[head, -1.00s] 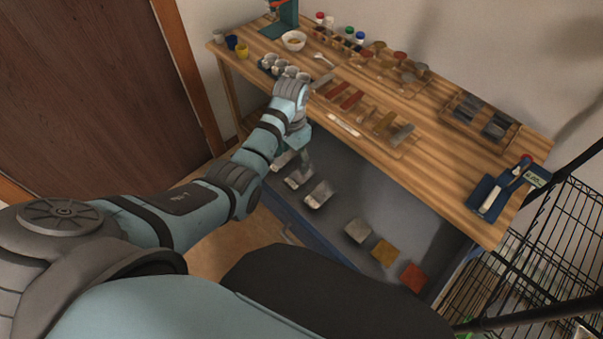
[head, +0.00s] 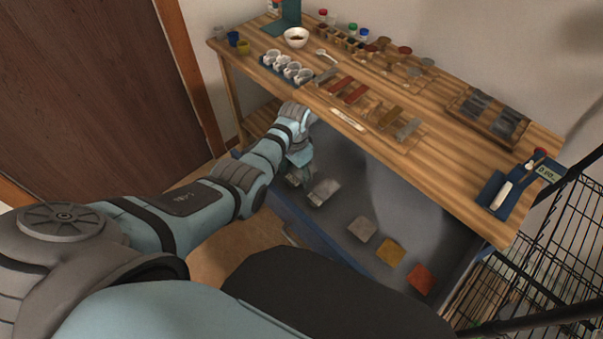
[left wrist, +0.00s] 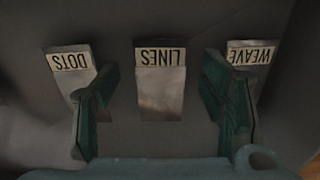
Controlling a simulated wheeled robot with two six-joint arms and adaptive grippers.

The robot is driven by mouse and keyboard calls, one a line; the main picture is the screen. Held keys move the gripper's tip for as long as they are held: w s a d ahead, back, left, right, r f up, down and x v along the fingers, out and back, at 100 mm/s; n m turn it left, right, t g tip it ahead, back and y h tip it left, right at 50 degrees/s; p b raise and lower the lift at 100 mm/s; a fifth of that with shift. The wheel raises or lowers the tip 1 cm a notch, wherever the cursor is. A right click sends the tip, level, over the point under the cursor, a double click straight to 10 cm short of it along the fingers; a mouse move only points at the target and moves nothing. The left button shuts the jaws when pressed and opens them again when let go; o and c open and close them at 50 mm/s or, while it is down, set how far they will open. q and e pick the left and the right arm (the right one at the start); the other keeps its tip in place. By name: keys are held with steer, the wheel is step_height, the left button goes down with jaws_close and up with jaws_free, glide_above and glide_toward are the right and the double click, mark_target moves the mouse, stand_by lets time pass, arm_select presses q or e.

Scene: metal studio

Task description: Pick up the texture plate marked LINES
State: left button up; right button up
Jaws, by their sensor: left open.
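The texture plate marked LINES (left wrist: 160,92) is a pale grey rectangle with a label strip, lying flat on a dark surface; its lettering appears upside down in the left wrist view. My left gripper (left wrist: 162,76) is open, its green fingers on either side of this plate, with gaps on both sides. It holds nothing. In the head view, my left gripper (head: 300,163) is low beside the bench's front edge, over the grey plates. It partly hides them, and no label is readable there.
The DOTS plate (left wrist: 72,72) lies left of the left finger, and the WEAVE plate (left wrist: 252,70) lies behind the right finger. A grey, a yellow (head: 390,252) and a red plate (head: 420,279) lie farther right. The wooden bench (head: 440,170) overhangs this lower surface. A wire rack (head: 560,230) stands right.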

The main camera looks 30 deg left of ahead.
arm_select(q)
steer(key=shift+f, duration=0.15)
steer(key=c, duration=1.3)
